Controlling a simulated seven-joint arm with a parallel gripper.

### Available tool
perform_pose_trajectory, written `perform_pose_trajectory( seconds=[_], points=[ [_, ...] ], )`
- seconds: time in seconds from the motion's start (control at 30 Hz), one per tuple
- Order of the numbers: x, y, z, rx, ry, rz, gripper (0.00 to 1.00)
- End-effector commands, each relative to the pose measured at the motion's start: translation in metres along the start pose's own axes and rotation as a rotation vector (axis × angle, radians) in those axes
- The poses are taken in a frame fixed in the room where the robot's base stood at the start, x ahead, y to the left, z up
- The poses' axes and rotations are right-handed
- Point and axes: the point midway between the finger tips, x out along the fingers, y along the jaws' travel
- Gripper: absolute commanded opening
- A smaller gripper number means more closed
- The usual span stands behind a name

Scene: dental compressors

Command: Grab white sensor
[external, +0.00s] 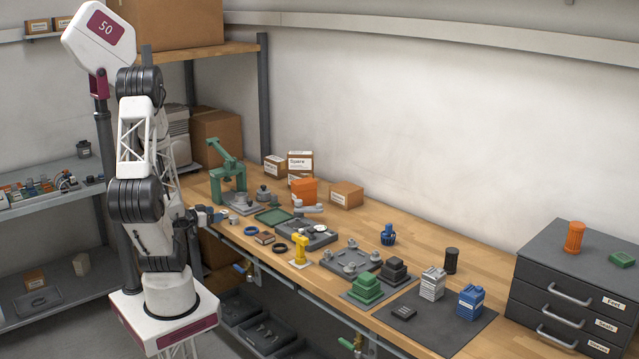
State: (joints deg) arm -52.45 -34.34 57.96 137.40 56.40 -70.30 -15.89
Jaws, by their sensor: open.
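A white ribbed block (432,284), the clearest match for the white sensor, stands upright on a dark mat (450,328) at the right part of the bench. It is between a black block (394,271) and a blue block (470,301). A small white-grey cylinder (308,208) also lies farther back, so I cannot be fully sure which is the sensor. My gripper (212,216) appears small at the bench's left edge, partly hidden by my arm. It is open, far left of the white block and not touching it.
A green block (366,288), grey fixture plate (350,262), yellow part (300,248) and black cylinder (451,260) crowd the middle. A green press (228,172) stands at the back left, grey drawers (570,285) at the right. Bare wood lies behind the blocks.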

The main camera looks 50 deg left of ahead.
Motion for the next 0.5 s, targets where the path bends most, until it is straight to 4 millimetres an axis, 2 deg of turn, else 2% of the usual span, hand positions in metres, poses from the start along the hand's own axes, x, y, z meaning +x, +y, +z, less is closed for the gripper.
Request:
perform_pose_trajectory(
  seconds=[0.27, 0.5],
  points=[
    [0.002, 0.000, 0.000, 0.000, 0.000, 0.000, 0.71],
    [0.011, 0.000, 0.000, 0.000, -0.001, 0.002, 0.71]
  ],
)
